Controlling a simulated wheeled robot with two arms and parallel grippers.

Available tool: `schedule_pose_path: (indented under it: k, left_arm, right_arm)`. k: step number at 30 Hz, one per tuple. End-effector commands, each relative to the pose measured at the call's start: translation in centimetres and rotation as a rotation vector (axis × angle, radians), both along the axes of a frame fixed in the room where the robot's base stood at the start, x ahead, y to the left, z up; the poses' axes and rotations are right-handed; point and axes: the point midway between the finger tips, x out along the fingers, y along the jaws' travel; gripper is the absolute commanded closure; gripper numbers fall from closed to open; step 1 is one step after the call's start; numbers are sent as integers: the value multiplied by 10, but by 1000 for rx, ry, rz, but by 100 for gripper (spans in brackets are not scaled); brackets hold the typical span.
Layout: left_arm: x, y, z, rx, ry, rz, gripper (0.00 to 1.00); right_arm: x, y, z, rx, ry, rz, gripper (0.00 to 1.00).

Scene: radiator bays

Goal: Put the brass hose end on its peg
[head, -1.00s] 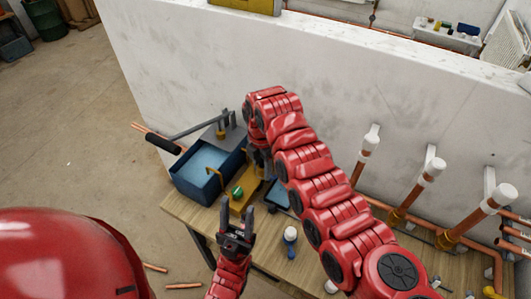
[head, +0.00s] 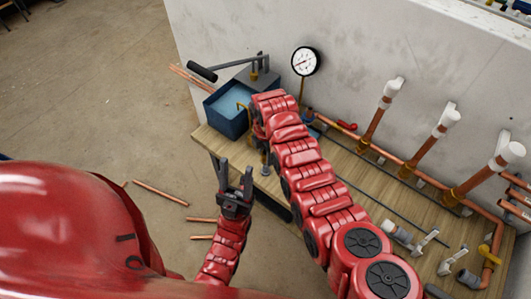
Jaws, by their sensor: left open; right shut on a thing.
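My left gripper (head: 235,172) is open and empty, with its two dark fingers pointing up in front of the bench's left end. My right arm reaches from the lower right over the bench to the blue tank's right side. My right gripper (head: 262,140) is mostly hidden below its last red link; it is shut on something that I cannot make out. A bent brass-coloured piece (head: 242,107) shows at the tank's right side, just left of that arm. I cannot tell whether it is the hose end. I cannot make out the peg.
The blue water tank (head: 225,126) and a grey lever pump stand at the wooden bench's (head: 352,178) left end. A round gauge (head: 306,61) stands behind my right arm. Copper pipes with white caps (head: 450,118) line the wall. Copper offcuts (head: 160,193) lie on the floor.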

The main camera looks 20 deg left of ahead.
Motion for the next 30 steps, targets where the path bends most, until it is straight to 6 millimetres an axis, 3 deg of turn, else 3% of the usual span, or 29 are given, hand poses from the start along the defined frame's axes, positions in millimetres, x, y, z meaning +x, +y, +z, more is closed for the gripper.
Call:
schedule_pose_path:
  k: [18,30]
  left_arm:
    - [0,0,-30,0,0,0,50]
    - [0,0,-33,0,0,0,50]
  right_arm:
    - [0,0,-42,-1,2,0,91]
    - [0,0,-46,-1,1,1,91]
